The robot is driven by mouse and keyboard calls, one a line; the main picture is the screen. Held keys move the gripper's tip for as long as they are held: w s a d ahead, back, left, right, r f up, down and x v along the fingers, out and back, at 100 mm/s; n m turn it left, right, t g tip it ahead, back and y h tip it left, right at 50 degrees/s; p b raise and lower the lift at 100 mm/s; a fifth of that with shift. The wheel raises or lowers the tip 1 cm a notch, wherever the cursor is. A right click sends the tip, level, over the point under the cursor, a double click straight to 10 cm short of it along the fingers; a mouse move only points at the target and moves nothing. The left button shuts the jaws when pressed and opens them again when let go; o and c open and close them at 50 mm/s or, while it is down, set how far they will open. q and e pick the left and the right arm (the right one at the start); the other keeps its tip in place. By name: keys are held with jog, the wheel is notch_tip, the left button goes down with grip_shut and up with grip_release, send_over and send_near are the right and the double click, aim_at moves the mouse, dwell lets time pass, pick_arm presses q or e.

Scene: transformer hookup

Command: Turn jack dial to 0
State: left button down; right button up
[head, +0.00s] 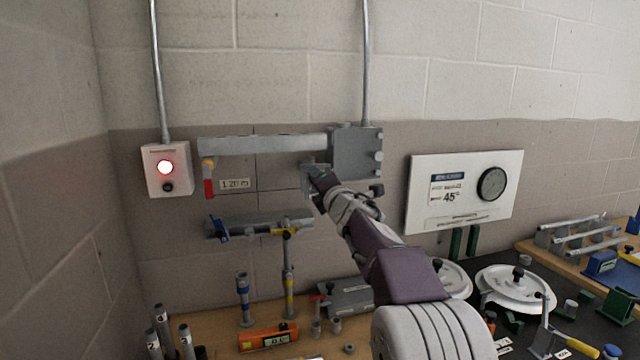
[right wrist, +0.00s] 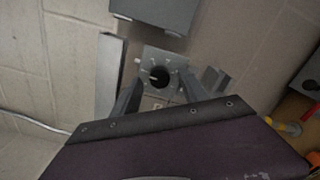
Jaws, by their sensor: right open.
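A black round dial (right wrist: 159,77) with a white pointer line sits on a small square grey plate (right wrist: 158,59) with pale marks around it. In the right wrist view the pointer line is towards the left of the picture; the marks are too small to read. My right gripper (right wrist: 160,90) is open, its two fingers on either side of the dial; I cannot tell whether they touch it. In the head view my right gripper (head: 318,174) is at the wall under the grey box and hides the dial. My left gripper is not in view.
A grey wall box (head: 355,152) and horizontal bar (head: 262,145) are just above. A pipe with a yellow-topped post (head: 288,275) stands below left. A white board (head: 464,190) with a black round dial is to the right. The bench below is crowded with parts.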

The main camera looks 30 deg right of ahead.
jog(key=v, duration=0.8)
jog(key=shift+s+a, duration=0.1)
